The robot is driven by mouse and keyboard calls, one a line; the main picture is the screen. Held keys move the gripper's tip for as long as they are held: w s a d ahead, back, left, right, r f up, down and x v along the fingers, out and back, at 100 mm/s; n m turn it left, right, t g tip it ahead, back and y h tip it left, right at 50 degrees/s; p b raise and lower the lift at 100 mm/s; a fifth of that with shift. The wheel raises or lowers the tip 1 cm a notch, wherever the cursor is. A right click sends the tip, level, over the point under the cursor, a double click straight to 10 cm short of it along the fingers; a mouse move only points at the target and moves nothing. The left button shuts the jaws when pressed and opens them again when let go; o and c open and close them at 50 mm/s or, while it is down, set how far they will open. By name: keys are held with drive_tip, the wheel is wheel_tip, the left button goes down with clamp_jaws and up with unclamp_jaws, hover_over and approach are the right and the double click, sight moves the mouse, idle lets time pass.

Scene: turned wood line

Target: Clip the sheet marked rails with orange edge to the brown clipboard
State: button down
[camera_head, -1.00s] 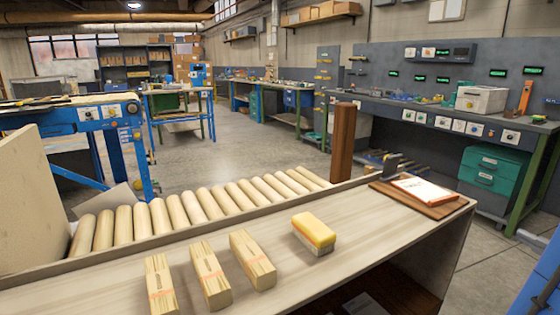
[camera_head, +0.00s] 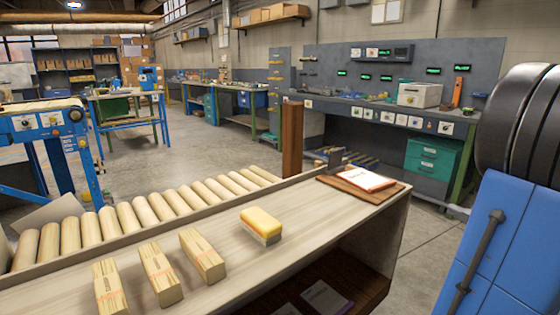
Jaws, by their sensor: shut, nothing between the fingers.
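A brown clipboard (camera_head: 338,184) lies at the far right end of the pale wooden bench. A dark clip (camera_head: 335,156) stands up at its back left edge. A white sheet (camera_head: 366,178) with an orange-red edge lies on the clipboard. Its printed marking is too small to read, and I cannot tell whether the clip grips it. My gripper is not in view.
Several wooden blocks (camera_head: 160,274) and a yellow-topped block (camera_head: 261,226) stand on the bench (camera_head: 225,262). Dark flat items (camera_head: 325,297) lie on the shelf below. Wooden rollers run behind. A blue unit (camera_head: 485,265) with black rings fills the right. Floor beyond is open.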

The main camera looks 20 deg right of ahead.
drive_tip(key=w+a+r+n+g+h, duration=0.1)
drive_tip(key=w+a+r+n+h, duration=0.15)
drive_tip(key=w+h, duration=0.55)
drive_tip(key=w+a+r+n+g, duration=0.1)
drive_tip(key=w+a+n+g, duration=0.15)
drive_tip(key=a, duration=0.25)
drive_tip(key=s+a+f+n+g+y, duration=0.2)
drive_tip(key=s+a, duration=0.4)
drive_tip(key=a, duration=0.4)
drive_tip(key=s+a+f+n+g+y, duration=0.2)
drive_tip(key=s+a+f+n+g, duration=0.2)
drive_tip(key=a, duration=0.6)
drive_tip(key=s+a+f+n+g+y, duration=0.2)
drive_tip(key=s+a+f, duration=0.4)
drive_tip(key=s+a, duration=0.3)
drive_tip(key=shift+a+f+n+g, duration=0.15)
drive_tip(key=shift+a+n+g, duration=0.5)
drive_tip(key=shift+n, duration=0.25)
